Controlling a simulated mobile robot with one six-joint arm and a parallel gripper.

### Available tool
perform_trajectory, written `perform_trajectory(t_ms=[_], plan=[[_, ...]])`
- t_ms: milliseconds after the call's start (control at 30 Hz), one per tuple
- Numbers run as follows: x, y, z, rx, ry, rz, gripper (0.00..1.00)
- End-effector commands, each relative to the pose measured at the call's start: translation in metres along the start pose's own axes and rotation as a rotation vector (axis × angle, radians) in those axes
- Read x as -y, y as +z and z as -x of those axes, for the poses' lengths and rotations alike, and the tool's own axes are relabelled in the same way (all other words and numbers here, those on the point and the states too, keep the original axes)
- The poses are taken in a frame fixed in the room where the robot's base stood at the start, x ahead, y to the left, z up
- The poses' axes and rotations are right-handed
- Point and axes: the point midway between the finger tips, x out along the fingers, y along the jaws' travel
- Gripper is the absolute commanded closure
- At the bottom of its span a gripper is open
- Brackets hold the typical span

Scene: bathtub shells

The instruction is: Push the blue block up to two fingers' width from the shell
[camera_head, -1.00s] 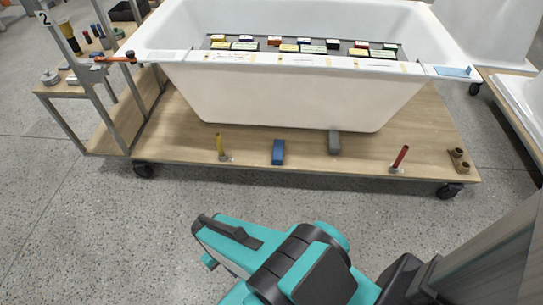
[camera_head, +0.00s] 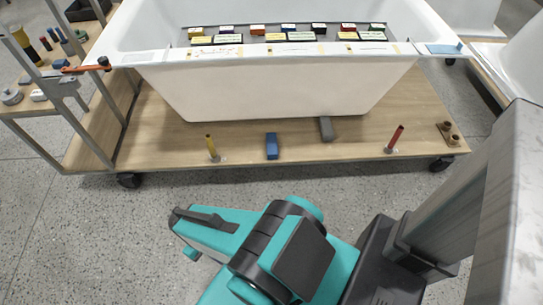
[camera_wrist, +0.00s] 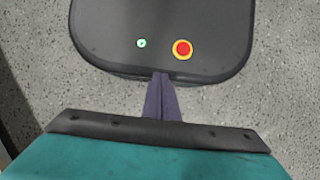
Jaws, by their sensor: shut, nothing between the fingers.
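The blue block (camera_head: 272,146) lies on the wooden platform (camera_head: 180,136) near its front edge, in front of the white bathtub shell (camera_head: 290,90). A strip of bare wood separates the block from the shell. My gripper (camera_wrist: 161,77) shows in the wrist view, its two dark fingers shut together and empty, above a dark part of my own body. In the head view my arm is folded in front of the platform, well short of the block, and the fingers cannot be made out there.
A grey block (camera_head: 326,128) lies by the shell, right of the blue block. A yellow peg (camera_head: 211,146) and a red peg (camera_head: 395,138) stand near the platform edge. A brown two-hole piece (camera_head: 448,133) sits at the right. Speckled floor (camera_head: 110,245) is clear before the platform.

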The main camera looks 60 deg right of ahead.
Motion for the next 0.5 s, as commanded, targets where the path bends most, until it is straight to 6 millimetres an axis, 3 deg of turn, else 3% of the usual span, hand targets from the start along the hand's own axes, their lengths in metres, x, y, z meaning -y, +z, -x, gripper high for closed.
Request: perform_trajectory(t_ms=[267,500], plan=[[-0.001,-0.003,-0.001,-0.002,-0.002,-0.004,1.00],[-0.015,-0.032,-0.002,-0.029,-0.027,-0.050,1.00]])
